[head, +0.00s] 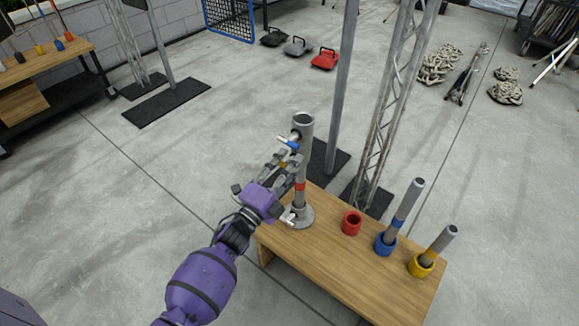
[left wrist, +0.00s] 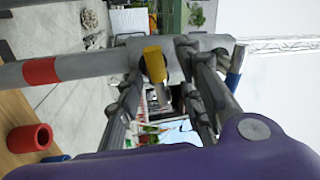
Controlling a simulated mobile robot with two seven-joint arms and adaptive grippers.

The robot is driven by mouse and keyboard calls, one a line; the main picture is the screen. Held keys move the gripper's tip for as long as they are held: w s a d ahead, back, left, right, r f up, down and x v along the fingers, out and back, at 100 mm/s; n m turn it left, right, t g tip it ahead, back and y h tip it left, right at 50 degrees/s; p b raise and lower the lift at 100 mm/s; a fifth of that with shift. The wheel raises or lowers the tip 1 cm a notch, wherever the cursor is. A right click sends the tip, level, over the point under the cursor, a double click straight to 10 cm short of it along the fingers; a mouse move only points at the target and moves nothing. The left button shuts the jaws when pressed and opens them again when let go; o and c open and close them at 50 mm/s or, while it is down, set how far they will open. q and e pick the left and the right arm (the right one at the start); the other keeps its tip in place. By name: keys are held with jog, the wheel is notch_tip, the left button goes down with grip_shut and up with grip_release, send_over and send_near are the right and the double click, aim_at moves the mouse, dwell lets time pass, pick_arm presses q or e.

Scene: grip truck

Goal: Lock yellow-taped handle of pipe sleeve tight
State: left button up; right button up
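The grey pipe sleeve (head: 306,128) stands upright on the wooden table, around a thinner pipe with a red band (head: 300,187). Its yellow-taped handle (head: 284,164) is partly hidden by my left gripper (head: 280,158). In the left wrist view, the yellow tape (left wrist: 154,63) lies between the fingers of my left gripper (left wrist: 160,55), closer to the left finger. A gap shows on its right, so the fingers look open around it. A blue-taped handle (head: 289,143) is higher on the sleeve; its blue tape also shows in the left wrist view (left wrist: 232,80). My right gripper is out of view.
The wooden table (head: 335,252) also carries a red ring (head: 351,223) and pipes in a blue ring (head: 385,244) and a yellow ring (head: 420,265). A small lever (head: 287,218) is at the pipe's flange base. A tall pole (head: 343,85) and truss (head: 395,95) stand behind.

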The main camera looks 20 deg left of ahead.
pick_arm(q)
jog(key=shift+s+f, duration=0.1)
jog(key=v, duration=1.1)
jog(key=shift+s+a, duration=0.15)
jog(key=shift+s, duration=0.25)
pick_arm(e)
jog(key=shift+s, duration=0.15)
